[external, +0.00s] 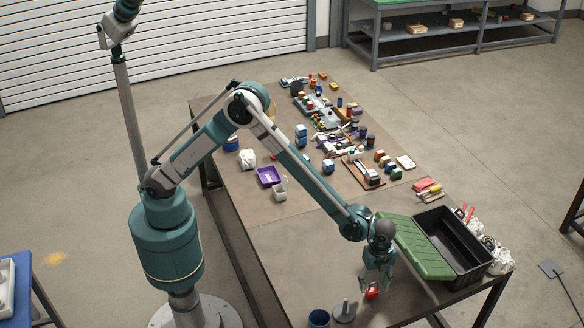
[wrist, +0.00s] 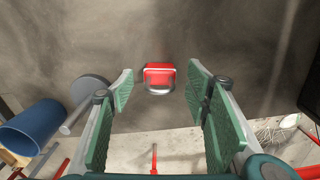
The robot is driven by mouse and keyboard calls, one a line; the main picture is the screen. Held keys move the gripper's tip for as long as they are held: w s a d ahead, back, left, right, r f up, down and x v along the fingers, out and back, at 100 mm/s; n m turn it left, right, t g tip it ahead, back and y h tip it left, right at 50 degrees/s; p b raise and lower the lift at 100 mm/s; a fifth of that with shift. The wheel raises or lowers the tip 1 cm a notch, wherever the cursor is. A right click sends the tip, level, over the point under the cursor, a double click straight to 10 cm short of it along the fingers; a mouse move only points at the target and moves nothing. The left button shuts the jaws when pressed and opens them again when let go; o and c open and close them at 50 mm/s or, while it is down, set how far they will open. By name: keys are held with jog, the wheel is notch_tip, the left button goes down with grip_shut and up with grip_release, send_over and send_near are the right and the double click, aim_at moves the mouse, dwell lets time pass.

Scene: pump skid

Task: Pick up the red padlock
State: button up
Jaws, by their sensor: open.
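The red padlock (wrist: 159,75) lies on the table in the upper middle of the wrist view, its grey shackle toward my gripper. In the external view the red padlock (external: 372,293) shows just below my gripper (external: 375,285), near the table's front edge. My gripper (wrist: 160,90) is open, with its green finger pads left and right of the padlock in the wrist view. There is room between the padlock and each pad, and nothing is held. I cannot tell the exact height of the fingertips over the table.
A blue cup (external: 319,318) and a grey round-based part with an upright rod (external: 344,311) stand left of the padlock. A black toolbox (external: 450,245) with a green lid (external: 415,245) stands to the right. Many small items fill the table's far part.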

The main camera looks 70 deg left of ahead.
aim_at(373, 290)
jog(key=shift+d+f, duration=0.2)
jog(key=shift+f, duration=2)
jog(key=shift+c, duration=0.7)
jog(key=c, duration=0.9)
